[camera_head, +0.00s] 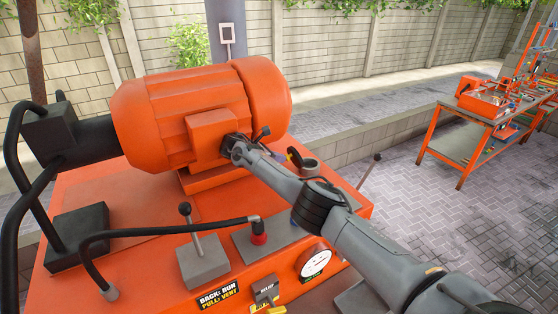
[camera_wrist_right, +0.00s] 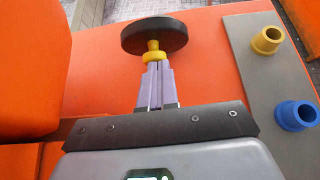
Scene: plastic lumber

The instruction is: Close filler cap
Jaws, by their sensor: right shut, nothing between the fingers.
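A black round disc (camera_wrist_right: 155,36) on a yellow neck (camera_wrist_right: 154,55), which looks like the filler cap, shows in the right wrist view just beyond my fingertips. My right gripper (camera_wrist_right: 155,68) is shut and empty, its pale fingers together. The tips are at the yellow neck, below the disc; whether they touch cannot be told. My left gripper is not in view.
The orange motor (camera_head: 188,108) sits on the orange unit, close to my right arm. A lever (camera_head: 193,228), a red-based hose fitting (camera_head: 258,232) and a gauge (camera_head: 315,263) stand nearer. A grey plate (camera_wrist_right: 262,85) holds yellow and blue sockets. An orange workbench (camera_head: 470,125) stands right.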

